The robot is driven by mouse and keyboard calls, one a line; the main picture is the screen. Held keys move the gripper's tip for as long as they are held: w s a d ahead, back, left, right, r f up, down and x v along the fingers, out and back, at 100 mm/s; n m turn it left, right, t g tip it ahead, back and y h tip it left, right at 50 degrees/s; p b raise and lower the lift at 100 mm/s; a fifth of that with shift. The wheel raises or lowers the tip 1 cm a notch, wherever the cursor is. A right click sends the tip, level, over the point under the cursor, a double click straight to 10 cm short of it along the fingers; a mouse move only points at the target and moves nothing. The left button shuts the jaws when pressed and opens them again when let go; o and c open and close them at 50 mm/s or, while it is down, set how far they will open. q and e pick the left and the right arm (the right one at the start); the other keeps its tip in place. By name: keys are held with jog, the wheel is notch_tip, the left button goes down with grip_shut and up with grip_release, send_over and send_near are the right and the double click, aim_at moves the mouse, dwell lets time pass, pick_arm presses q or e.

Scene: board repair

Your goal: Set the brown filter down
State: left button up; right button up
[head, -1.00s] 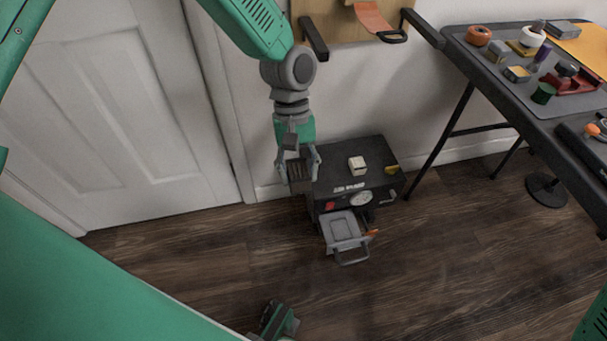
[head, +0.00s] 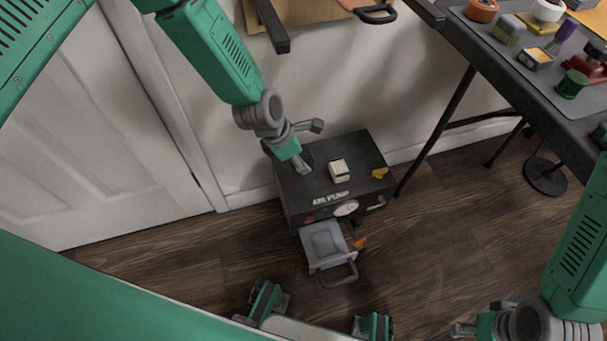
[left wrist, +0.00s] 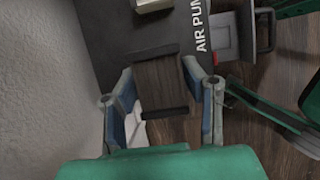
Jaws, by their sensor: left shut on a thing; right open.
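My left gripper (head: 303,163) is over the left part of the air pump (head: 310,188) top. In the left wrist view its two fingers (left wrist: 163,95) are shut on the brown filter (left wrist: 160,78), a flat brown piece with dark end bands. The filter is hidden in the head view. I cannot tell whether it touches the pump. A cream block (head: 340,170) sits on the pump top, to the right of the gripper. A grey tray (head: 322,241) with a handle sticks out of the pump's front. My right gripper (head: 466,328) is open at the bottom right, low in the picture.
A yellow knob (head: 380,173) is on the pump's right side and an orange part (head: 360,243) is by the tray. A dark table (head: 516,80) with several small items stands at the right. The wooden floor (head: 430,225) is clear in front of the pump.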

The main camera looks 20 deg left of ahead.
pick_arm(q)
jog(key=b, duration=0.2)
send_over(306, 184)
jog(key=a, duration=0.1)
jog(key=f, duration=0.5)
jog(key=shift+s+f, duration=0.1)
jog(key=shift+s, duration=0.25)
jog(key=shift+o, duration=0.2)
notch_tip(306, 184, down, 4)
jog(key=shift+r+b, duration=0.2)
jog(key=shift+b, duration=0.7)
jog(key=shift+r, duration=0.1)
jog(key=shift+c, duration=0.6)
jog(key=o, duration=1.2)
